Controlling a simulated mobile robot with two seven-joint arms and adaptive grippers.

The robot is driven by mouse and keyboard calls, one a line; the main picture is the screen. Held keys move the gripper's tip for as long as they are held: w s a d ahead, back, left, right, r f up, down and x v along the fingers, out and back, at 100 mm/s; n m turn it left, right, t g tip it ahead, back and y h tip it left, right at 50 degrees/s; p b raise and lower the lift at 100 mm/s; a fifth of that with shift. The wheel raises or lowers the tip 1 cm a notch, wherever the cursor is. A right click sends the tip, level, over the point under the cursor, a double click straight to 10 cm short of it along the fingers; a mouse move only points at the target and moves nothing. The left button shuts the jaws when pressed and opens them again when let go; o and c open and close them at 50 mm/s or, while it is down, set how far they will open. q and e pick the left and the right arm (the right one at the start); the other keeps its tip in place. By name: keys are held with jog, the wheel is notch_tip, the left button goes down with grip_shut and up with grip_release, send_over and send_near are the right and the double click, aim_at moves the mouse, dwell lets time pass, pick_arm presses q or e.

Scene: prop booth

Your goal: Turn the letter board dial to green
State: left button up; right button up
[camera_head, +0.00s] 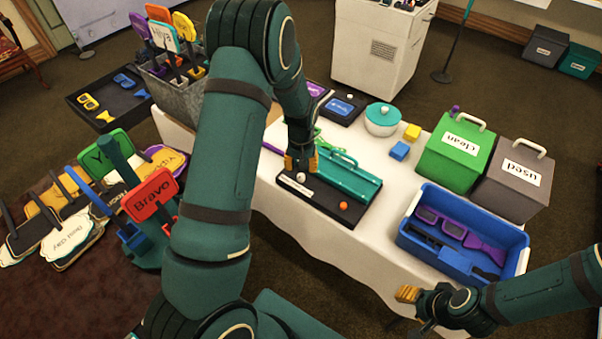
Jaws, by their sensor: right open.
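A dark board (322,211) lies on the white table, with a long teal handled piece (345,180) along its back. A small white knob (301,177), an orange knob (343,205) and a pale label strip (295,188) show on it. I cannot tell which part is the dial or read the label. My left gripper (300,163) points down just above the white knob; its fingers are too small to judge, and contact is unclear. My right gripper (407,294) is open and empty, in front of the table by the blue tub.
The blue tub (405,238) holds purple and black props. Green (450,170) and grey (505,190) boxes stand behind it. A teal-lidded pot (381,117) and small blocks are at the back. Paddle signs (150,200) crowd the left. My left arm hides the table's left part.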

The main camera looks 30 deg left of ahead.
aim_at(301, 176)
pick_arm(q)
notch_tip(301, 176, up, 7)
dwell(0.3)
dwell(0.4)
jog(key=s+d+f, duration=0.2)
jog(key=d+f, duration=0.1)
jog(key=s+d+f+m+h, duration=0.1)
jog(key=s+d+f, duration=0.1)
jog(key=d+f, duration=0.2)
jog(key=s+d+f+h, duration=0.1)
jog(key=s+d+f, duration=0.2)
jog(key=d, duration=0.1)
jog(key=shift+f+m+t, duration=0.3)
jog(key=shift+m, duration=0.1)
jog(key=s+d+f+m+t+h, duration=0.1)
jog(key=s+d+f, duration=0.2)
jog(key=s+d, duration=0.7)
jog(key=shift+s+d+h, duration=0.25)
jog(key=shift+d+h, duration=0.15)
jog(key=shift+d, duration=0.15)
